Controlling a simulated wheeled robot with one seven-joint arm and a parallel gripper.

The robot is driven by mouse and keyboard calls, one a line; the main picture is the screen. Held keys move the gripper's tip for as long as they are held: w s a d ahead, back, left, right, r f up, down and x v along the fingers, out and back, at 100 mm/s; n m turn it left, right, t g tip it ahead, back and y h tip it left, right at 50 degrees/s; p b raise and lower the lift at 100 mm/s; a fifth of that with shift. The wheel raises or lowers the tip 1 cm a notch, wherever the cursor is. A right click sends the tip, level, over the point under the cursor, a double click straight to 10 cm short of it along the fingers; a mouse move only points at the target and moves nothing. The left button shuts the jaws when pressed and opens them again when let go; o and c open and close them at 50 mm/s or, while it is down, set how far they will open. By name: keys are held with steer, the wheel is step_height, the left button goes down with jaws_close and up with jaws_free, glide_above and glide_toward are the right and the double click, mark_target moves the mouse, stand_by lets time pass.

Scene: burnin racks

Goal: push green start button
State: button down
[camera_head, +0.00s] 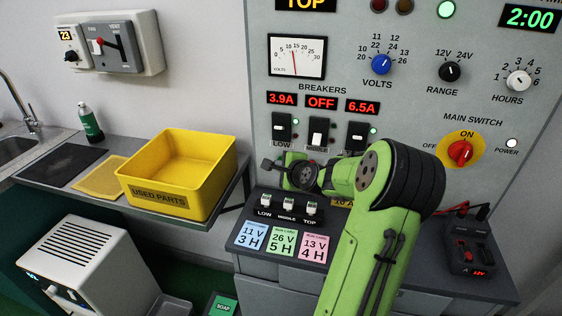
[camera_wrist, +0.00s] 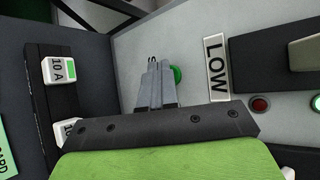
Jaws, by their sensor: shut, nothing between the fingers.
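The green button (camera_wrist: 178,75) is a round green disc on the grey panel in the wrist view. It shows just right of my fingers, partly hidden behind them. My gripper (camera_wrist: 156,72) is shut and empty, its two grey fingers side by side and pointing at the panel. I cannot tell whether the fingertips touch the button or the panel. In the head view my gripper (camera_head: 268,164) is low on the panel, below the LOW breaker (camera_head: 281,128). The button cannot be made out there; my arm and gripper cover that area.
The LOW label (camera_wrist: 217,68) and a red lamp (camera_wrist: 259,104) are to the right of my fingers. Fuses marked 10 A (camera_wrist: 59,71) stand on the left. In the head view a ledge with three labelled cards (camera_head: 282,246) lies below, and a yellow bin (camera_head: 172,187) is left.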

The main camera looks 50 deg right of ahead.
stand_by(0.5)
steer(key=shift+s+a, duration=0.35)
steer(key=shift+a, duration=0.3)
steer(key=a, duration=0.1)
steer(key=s+a, duration=0.1)
steer(key=a, duration=0.1)
steer(key=s+a, duration=0.1)
steer(key=shift+s+a+b, duration=0.15)
steer(key=shift+a+b, duration=0.05)
steer(key=shift+b, duration=0.2)
stand_by(0.5)
